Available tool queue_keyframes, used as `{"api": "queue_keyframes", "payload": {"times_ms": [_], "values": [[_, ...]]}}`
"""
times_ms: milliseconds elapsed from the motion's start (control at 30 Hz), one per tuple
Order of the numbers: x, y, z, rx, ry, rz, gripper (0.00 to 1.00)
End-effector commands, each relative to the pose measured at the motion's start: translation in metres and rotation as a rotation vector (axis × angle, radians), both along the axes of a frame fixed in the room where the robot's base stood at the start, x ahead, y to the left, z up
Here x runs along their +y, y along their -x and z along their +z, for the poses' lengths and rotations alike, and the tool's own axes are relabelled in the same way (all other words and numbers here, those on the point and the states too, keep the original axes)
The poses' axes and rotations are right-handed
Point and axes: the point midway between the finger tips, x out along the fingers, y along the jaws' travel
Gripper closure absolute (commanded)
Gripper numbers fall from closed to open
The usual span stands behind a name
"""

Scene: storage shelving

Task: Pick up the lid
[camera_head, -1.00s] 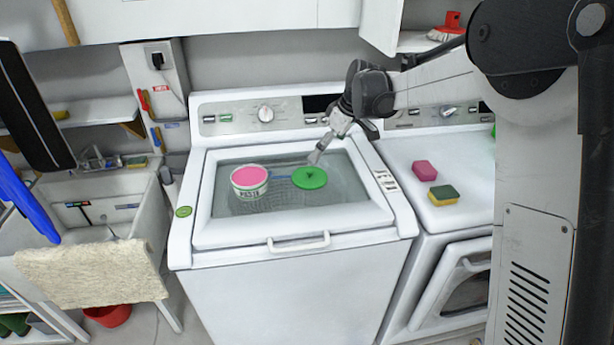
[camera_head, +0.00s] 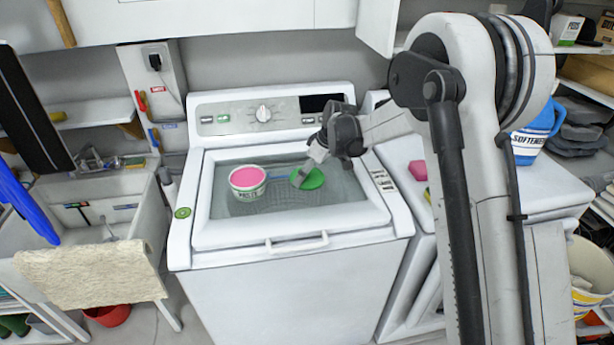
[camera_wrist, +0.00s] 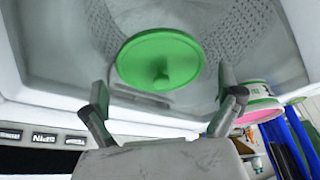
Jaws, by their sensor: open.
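The lid is a round green disc (camera_head: 308,178) with a small knob, lying on the washer's glass top in the head view. In the wrist view the lid (camera_wrist: 160,60) is ahead of the fingers, its knob toward the gap between them. Whether a finger touches the lid is unclear. A white tub with pink contents (camera_head: 248,182) stands left of the lid; it also shows in the wrist view (camera_wrist: 256,103).
The lid and tub are on a white top-loading washer (camera_head: 290,240) with a raised control panel behind. A pink sponge (camera_head: 417,171) is on the machine to the right. A sink (camera_head: 100,218) is at left.

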Motion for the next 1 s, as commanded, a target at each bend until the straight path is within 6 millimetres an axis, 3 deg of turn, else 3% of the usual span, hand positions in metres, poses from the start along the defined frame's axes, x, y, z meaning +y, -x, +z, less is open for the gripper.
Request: {"api": "queue_keyframes", "payload": {"times_ms": [367,633,1000], "values": [[0.0037,-0.0025,-0.0116,0.0,0.0,0.0,0.0],[0.0035,-0.0025,-0.0114,0.0,0.0,0.0,0.31],[0.0035,-0.0024,-0.0074,0.0,0.0,0.0,0.31]]}}
